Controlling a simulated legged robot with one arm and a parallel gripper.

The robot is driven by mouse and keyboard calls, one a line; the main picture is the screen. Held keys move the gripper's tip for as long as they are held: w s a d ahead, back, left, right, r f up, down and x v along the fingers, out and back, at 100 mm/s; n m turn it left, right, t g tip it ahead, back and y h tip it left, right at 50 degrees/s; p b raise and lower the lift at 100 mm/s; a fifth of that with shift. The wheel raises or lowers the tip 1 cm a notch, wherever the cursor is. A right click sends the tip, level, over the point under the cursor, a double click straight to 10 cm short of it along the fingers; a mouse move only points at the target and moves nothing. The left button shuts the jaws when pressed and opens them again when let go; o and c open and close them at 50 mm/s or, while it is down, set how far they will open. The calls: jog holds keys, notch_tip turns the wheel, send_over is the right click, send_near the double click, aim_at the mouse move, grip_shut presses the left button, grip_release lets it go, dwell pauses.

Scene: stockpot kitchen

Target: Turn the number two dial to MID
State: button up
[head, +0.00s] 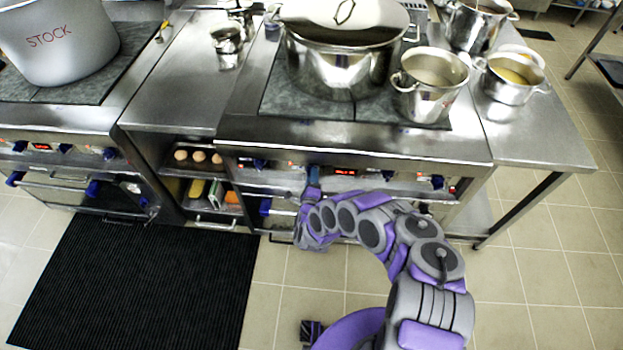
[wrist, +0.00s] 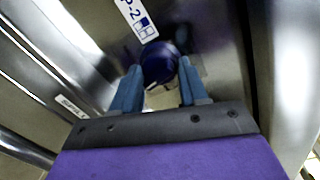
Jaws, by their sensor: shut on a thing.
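The number two dial (wrist: 160,62) is a dark blue round knob on the steel front panel, just below a white label reading P-2 (wrist: 138,18). In the wrist view my gripper (wrist: 160,70) has one blue finger on each side of the dial and is shut on it. A small white mark shows near the dial's lower edge; which setting it points to I cannot tell. In the head view my gripper (head: 313,181) is at the front panel of the right stove (head: 400,160), and the dial is not clearly visible there.
A large lidded pot (head: 343,65) and smaller steel pots stand on the right stove. A red display (head: 345,172) and other blue knobs (head: 437,182) line its panel. Oven handles run below. The tiled floor (head: 545,290) at right is clear; a black mat (head: 150,290) lies at left.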

jog(key=shift+s+d+f, duration=0.1)
jog(key=shift+d+f, duration=0.05)
jog(key=shift+f, duration=0.15)
jog(key=o, duration=0.8)
jog(key=shift+o, duration=1.2)
jog(key=shift+r, duration=0.15)
jog(key=s+r+p, duration=0.1)
jog(key=s, duration=1.6)
jog(key=shift+a, duration=0.2)
jog(key=shift+s+p, duration=0.1)
jog(key=shift+p, duration=0.2)
